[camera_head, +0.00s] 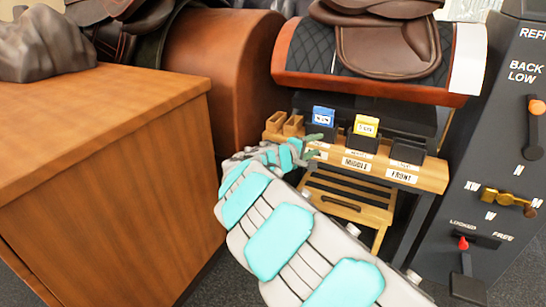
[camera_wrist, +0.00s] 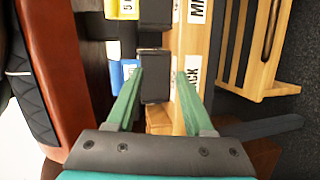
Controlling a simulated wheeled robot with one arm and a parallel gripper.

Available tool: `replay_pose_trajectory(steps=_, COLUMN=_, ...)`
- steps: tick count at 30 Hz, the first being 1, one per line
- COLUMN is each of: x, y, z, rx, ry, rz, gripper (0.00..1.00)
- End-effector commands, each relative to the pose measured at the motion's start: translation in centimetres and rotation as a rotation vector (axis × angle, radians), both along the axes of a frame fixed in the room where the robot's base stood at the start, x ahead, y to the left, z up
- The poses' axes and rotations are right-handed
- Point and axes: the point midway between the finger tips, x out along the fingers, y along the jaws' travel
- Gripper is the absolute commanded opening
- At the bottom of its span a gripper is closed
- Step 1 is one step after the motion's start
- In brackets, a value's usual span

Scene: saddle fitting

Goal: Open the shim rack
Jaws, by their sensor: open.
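The shim rack (camera_head: 432,178) is a small wooden bench with labels reading MIDDLE and FRONT on its front edge. Black holders stand on it, with a blue shim (camera_head: 323,116) and a yellow shim (camera_head: 366,126). Below the top is a slatted wooden tray (camera_head: 350,187) with a dark handle (camera_head: 340,203); how far it is pulled out is unclear. The handle also shows at the upper right of the wrist view (camera_wrist: 271,30). My gripper (camera_wrist: 160,75) is open and empty, over the rack's BACK end, with a black holder seen between its fingers, apart from the handle.
A wooden cabinet (camera_head: 125,160) stands close on the left. A dark control panel (camera_head: 490,150) with levers stands on the right. A saddle (camera_head: 390,45) rests on a padded form behind the rack. My arm covers the floor in front.

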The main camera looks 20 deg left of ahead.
Motion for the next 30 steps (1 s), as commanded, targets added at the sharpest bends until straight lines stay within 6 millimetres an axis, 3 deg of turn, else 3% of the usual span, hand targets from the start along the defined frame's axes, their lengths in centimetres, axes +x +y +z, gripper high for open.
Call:
replay_pose_trajectory(steps=1, x=-0.5, y=3.6, z=-2.0, rx=-0.01, ry=0.001, rz=0.07, gripper=0.52)
replay_pose_trajectory(steps=3, x=-1.3, y=7.5, z=-3.7, rx=-0.018, ry=0.0, rz=0.148, gripper=0.52)
replay_pose_trajectory(steps=6, x=-2.4, y=11.2, z=-5.1, rx=-0.022, ry=-0.003, rz=0.222, gripper=0.52)
replay_pose_trajectory(steps=9, x=-2.9, y=12.8, z=-5.8, rx=-0.024, ry=-0.003, rz=0.256, gripper=0.52)
replay_pose_trajectory(steps=14, x=-2.1, y=13.2, z=-6.3, rx=-0.023, ry=-0.001, rz=0.264, gripper=0.52)
replay_pose_trajectory(steps=24, x=2.3, y=12.7, z=-7.3, rx=-0.022, ry=0.001, rz=0.263, gripper=0.52)
replay_pose_trajectory(steps=30, x=4.0, y=12.7, z=-7.4, rx=-0.022, ry=-0.002, rz=0.264, gripper=0.52)
